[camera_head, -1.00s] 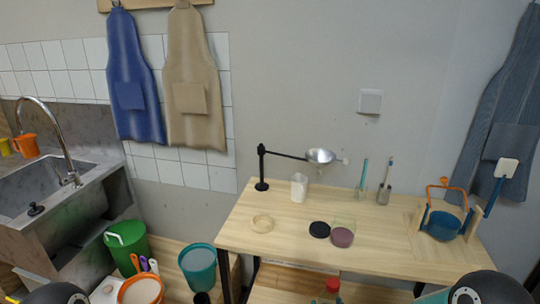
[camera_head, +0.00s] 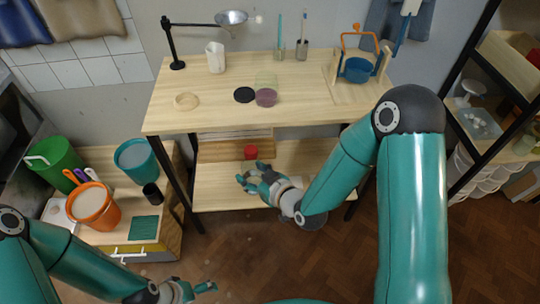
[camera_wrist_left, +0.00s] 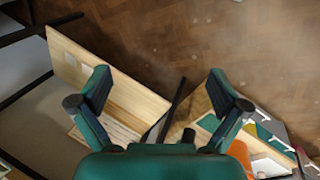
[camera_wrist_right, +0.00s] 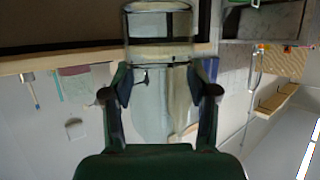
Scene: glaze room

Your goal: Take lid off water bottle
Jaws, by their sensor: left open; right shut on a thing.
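The water bottle's red lid (camera_head: 251,152) shows above the lower shelf, just beyond my right gripper (camera_head: 252,176). The clear bottle body is hard to make out in the head view. In the right wrist view a see-through bottle (camera_wrist_right: 160,52) stands between the fingers of my right gripper (camera_wrist_right: 160,88), which is shut on it. The lid is not clear in that view. My left gripper (camera_head: 196,289) is low at the bottom of the head view, away from the bottle. In the left wrist view it (camera_wrist_left: 157,92) is open and empty.
The wooden table (camera_head: 215,118) overhangs the lower shelf (camera_head: 215,190). A lamp (camera_head: 170,45), a white jug (camera_head: 216,58) and a blue pot (camera_head: 357,69) stand on it. Buckets, green (camera_head: 55,160), teal (camera_head: 136,160) and orange (camera_head: 92,205), stand at left. Open floor lies in front.

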